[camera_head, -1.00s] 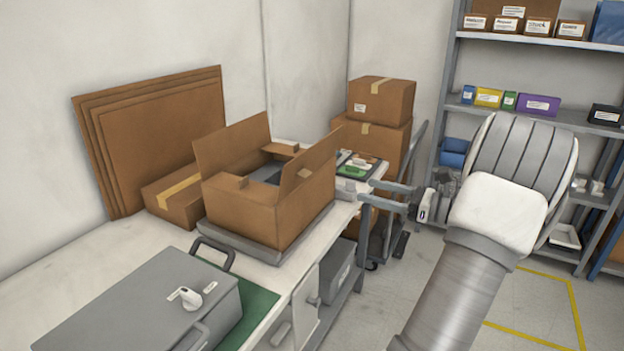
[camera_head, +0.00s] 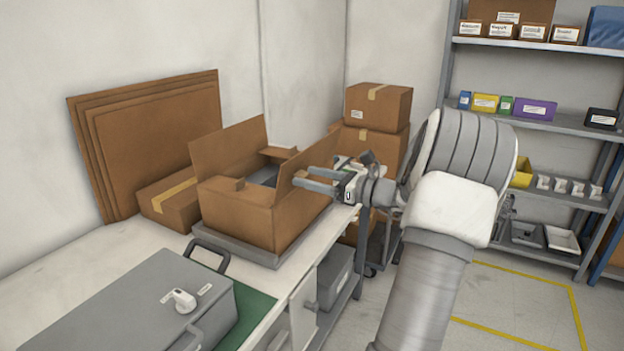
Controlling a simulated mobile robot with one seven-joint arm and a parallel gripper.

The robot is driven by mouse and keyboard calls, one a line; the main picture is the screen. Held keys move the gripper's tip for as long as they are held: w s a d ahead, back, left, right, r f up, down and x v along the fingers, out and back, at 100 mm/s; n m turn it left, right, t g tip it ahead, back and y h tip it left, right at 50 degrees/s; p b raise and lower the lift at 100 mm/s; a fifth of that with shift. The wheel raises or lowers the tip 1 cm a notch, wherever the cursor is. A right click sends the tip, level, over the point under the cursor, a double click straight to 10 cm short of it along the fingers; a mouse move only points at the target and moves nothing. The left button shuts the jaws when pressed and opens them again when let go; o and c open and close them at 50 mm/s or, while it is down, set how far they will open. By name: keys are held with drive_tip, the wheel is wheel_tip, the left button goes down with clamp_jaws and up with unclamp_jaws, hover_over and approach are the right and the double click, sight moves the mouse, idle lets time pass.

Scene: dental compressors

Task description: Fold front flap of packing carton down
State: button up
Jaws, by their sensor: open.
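The open brown packing carton (camera_head: 236,214) sits on a grey plate on the bench. Its front flap (camera_head: 313,157), on the right side facing my arm, stands upright. The opposite long flap (camera_head: 228,146) also stands up. The short end flaps (camera_head: 230,184) look folded inward. My gripper (camera_head: 298,179) is open and empty, with its two fingers pointing left across the front flap's outer side. Whether the fingertips touch the flap cannot be told. The gripper and fingers hide part of the flap.
A grey case (camera_head: 130,310) lies on the bench in front. Flat cardboard sheets (camera_head: 150,145) lean on the wall, with a closed box (camera_head: 170,203) beside the carton. Stacked boxes (camera_head: 378,105) stand behind my gripper. Shelving (camera_head: 560,125) is at right.

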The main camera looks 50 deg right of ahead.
drive_tip(key=shift+c, duration=0.2)
clamp_jaws()
idle(1.2)
